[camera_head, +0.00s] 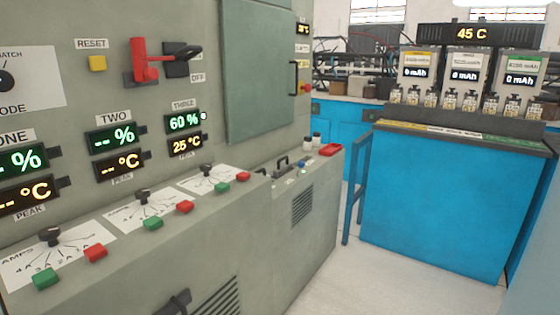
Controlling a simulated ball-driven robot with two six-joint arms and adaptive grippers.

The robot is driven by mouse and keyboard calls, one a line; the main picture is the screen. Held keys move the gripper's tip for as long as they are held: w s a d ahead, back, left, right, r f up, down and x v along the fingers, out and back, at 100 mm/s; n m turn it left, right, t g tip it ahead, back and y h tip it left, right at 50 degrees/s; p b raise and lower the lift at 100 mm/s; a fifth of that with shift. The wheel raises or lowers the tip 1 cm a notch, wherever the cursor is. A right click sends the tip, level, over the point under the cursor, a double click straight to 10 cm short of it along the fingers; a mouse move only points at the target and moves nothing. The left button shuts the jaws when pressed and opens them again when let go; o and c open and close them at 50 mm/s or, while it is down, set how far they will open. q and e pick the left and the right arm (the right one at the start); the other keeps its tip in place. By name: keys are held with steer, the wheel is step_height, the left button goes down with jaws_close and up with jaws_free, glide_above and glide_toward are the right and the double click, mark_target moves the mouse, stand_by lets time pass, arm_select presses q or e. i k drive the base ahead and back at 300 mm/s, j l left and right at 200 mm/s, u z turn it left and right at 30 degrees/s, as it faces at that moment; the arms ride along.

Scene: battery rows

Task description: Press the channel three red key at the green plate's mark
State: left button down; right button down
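The channel three red key (243,177) is on the sloped console under the label THREE, right of the channel three green key (222,188). Nothing touches it. The channel three displays read 60 % (184,122) and 25 °C (186,146). At the right, a green plate (497,139) lies along the blue bench's front edge, below the rightmost battery unit (520,72). That unit has a green-edged label, too small to read surely, and a readout of 0 mAh. Neither of my grippers is in view.
Channels one and two have their own red keys (95,254) (185,207) and dashed displays. A red lever (145,62) and a yellow RESET key (97,63) are above. A 45 C display (472,33) tops the battery rack. Clear floor (370,270) lies between console and blue bench (450,195).

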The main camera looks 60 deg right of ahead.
mark_target(243, 176)
steer(key=i+l, duration=0.15)
steer(key=l, duration=0.2)
steer(key=i+l, duration=0.15)
steer(key=l, duration=0.2)
steer(key=i+l+z, duration=0.1)
steer(key=l, duration=0.3)
steer(key=i+l, duration=0.2)
steer(key=l+z, duration=0.05)
steer(key=l, duration=0.1)
